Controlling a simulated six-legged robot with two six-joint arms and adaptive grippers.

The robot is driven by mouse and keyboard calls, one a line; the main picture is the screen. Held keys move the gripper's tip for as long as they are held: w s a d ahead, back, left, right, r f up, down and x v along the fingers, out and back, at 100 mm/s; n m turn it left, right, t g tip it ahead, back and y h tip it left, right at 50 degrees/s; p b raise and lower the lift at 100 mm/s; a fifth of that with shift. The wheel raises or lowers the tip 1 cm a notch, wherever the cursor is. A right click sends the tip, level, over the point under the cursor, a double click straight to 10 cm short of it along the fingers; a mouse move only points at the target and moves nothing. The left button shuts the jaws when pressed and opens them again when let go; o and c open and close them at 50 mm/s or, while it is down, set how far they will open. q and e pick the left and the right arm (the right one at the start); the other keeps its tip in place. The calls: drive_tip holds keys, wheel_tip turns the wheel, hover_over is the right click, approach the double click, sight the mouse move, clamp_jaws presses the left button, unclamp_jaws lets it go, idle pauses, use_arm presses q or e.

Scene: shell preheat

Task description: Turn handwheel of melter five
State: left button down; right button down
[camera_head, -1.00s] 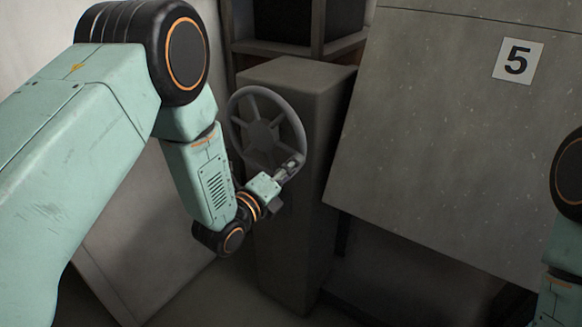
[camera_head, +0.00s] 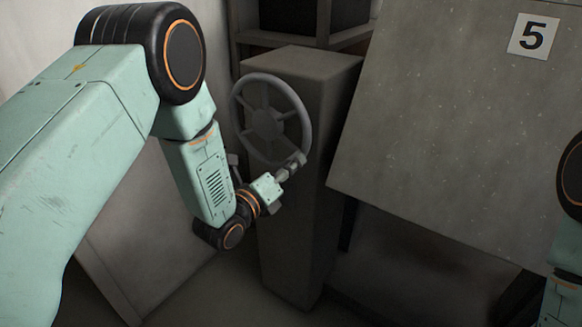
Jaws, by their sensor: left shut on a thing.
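The grey spoked handwheel (camera_head: 268,123) stands on the side of a grey pedestal (camera_head: 293,215), left of the panel (camera_head: 430,150) marked with a "5" plate (camera_head: 533,35). My left gripper (camera_head: 291,167) is shut on the wheel's rim at its lower right. The fingers hide that short piece of rim. The rest of the rim and most spokes show. Of my right arm only a part shows at the right edge, and its gripper is out of view.
The large panel slopes close to the pedestal's right side. A pale slanted board (camera_head: 150,235) leans at the left, behind my left arm. A dark-framed shelf (camera_head: 300,25) stands behind the pedestal.

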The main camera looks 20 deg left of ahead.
use_arm(q)
drive_tip(key=c, duration=1)
unclamp_jaws()
drive_tip(key=shift+s, duration=0.1)
drive_tip(key=shift+c, duration=0.2)
drive_tip(key=v, duration=1.1)
drive_tip(key=shift+s+a, duration=0.15)
drive_tip(key=shift+s, duration=0.25)
drive_tip(key=shift+n, duration=0.3)
